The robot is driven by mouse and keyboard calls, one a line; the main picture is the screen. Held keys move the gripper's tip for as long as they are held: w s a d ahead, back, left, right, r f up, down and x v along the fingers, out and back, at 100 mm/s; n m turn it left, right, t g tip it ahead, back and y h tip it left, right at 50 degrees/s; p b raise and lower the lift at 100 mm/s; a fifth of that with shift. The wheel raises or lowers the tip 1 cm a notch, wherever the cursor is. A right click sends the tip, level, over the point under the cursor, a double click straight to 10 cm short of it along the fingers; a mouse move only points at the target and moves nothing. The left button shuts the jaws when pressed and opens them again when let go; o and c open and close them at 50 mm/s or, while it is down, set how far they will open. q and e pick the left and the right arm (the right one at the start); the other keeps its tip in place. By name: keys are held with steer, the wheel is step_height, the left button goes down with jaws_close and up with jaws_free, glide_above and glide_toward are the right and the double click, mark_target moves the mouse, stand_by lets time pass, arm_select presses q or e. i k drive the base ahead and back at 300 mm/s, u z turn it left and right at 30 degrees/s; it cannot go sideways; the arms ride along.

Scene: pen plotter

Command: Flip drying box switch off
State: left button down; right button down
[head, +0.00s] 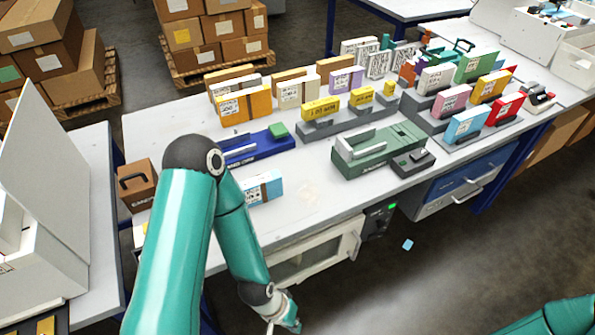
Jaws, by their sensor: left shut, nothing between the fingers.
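The drying box (306,254) appears to be the white cabinet with a glass front under the table's front edge. A dark control panel (376,222) with a small green light sits at its right end. The switch itself is too small to make out, so I cannot tell its position. My left gripper (283,325) is shut and empty at the bottom of the view. It is below and left of the panel, apart from it, and partly cut off by the picture edge. My right gripper is out of view; only part of that arm shows at bottom right.
The white table (310,190) above holds several colored boxes on stands and a green device (380,150). Blue drawers (465,182) stand right of the panel. A small light-blue piece (407,244) lies on the floor. The floor before the panel is otherwise clear.

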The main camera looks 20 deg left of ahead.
mark_target(372, 236)
steer(key=u, duration=0.05)
steer(key=k, duration=1)
steer(key=u, duration=0.4)
steer(key=i, duration=0.1)
steer(key=u, duration=0.25)
